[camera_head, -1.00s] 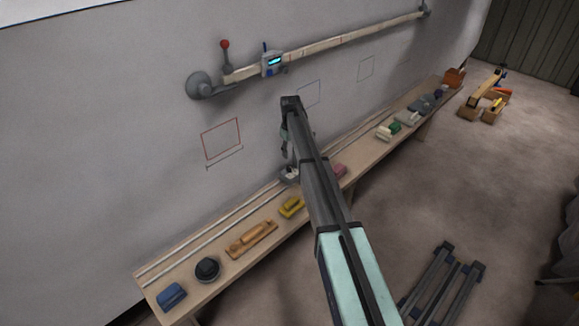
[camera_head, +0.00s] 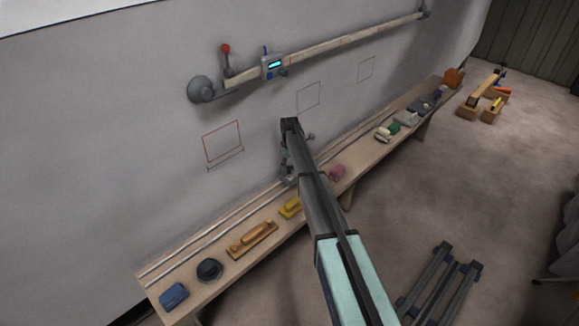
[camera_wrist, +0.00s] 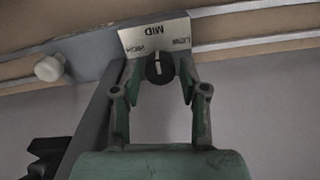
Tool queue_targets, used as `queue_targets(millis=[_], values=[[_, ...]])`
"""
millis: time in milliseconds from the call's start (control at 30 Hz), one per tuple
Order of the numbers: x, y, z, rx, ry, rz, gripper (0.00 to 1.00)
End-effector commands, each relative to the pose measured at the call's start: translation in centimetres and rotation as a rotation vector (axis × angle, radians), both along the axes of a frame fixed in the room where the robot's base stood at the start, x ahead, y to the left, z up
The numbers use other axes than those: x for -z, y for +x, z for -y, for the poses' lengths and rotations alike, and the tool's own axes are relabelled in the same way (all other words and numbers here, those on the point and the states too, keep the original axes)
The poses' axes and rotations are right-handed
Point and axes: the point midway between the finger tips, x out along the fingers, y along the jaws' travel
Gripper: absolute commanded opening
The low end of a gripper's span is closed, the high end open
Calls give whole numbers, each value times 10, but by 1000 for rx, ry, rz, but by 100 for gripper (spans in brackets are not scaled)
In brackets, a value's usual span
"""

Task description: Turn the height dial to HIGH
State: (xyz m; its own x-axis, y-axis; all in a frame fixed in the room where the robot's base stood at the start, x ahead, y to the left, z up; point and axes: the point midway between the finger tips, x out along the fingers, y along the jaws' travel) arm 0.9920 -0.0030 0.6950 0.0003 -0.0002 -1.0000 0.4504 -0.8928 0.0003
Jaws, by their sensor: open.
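The height dial (camera_wrist: 159,69) is a round black knob with a pale pointer line, in the upper middle of the wrist view. Its pale plate (camera_wrist: 153,33) reads HIGH, MID and LOW upside down, with HIGH at left and LOW at right. The pointer line points up at MID. My gripper (camera_wrist: 161,78) is open, with one green finger on each side of the dial. I cannot tell whether either finger touches it. In the head view my gripper (camera_head: 289,172) is low by the bench, partly behind my arm, and the dial is not discernible there.
A white knob (camera_wrist: 48,68) sits left of the plate. The long bench (camera_head: 225,283) carries a blue block (camera_head: 173,295), a black round item (camera_head: 209,269), a wooden tool (camera_head: 252,240) and a yellow block (camera_head: 289,208). A rail with a display (camera_head: 274,65) crosses the wall above.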

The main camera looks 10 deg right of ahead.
Motion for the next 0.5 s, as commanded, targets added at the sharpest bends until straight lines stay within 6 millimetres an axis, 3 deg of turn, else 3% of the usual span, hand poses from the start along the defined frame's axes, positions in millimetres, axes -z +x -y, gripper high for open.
queue_targets(millis=[367,400,500], values=[[7,0,0,0,0,1,43],[7,0,0,0,0,1,40],[7,0,0,0,0,1,4]])
